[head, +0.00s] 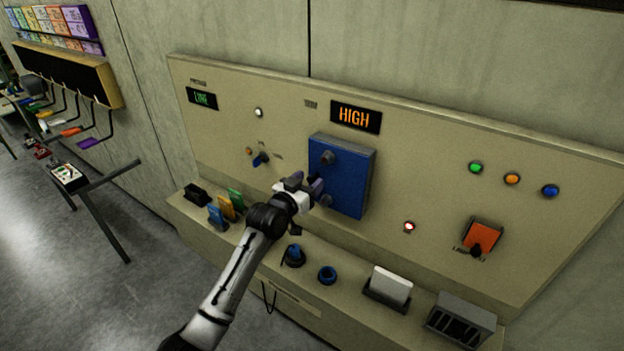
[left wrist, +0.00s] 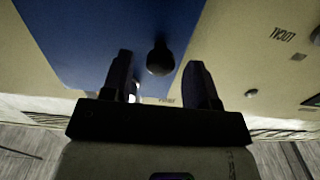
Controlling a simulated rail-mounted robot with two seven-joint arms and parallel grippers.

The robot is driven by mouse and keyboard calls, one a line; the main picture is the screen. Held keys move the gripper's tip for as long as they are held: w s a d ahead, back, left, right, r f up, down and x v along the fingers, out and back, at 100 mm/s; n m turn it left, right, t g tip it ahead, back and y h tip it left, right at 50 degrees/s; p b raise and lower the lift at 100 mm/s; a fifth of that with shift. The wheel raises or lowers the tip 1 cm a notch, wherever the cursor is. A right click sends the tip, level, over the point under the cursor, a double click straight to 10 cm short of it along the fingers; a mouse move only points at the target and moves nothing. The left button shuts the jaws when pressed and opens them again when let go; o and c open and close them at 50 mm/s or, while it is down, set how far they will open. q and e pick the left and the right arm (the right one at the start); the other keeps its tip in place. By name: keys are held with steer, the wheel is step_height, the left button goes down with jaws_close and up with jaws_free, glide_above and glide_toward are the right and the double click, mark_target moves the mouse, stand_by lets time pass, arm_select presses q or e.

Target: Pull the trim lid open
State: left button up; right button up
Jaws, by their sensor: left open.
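The blue lid (head: 345,172), which I take for the trim lid, stands out from the beige panel and looks shut. A grey knob (head: 327,157) sits near its upper left. My left gripper (head: 309,187) is at the lid's lower left edge, fingers open. In the left wrist view, the blue lid (left wrist: 95,35) fills the upper left. A dark round knob (left wrist: 160,60) shows between the two open fingers of my left gripper (left wrist: 158,75), with a gap on each side. Contact with the knob cannot be told. My right gripper is not in view.
The display (head: 356,117) above the lid reads HIGH.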

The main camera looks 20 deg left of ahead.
arm_select(q)
steer(key=shift+x, duration=1)
jaws_close()
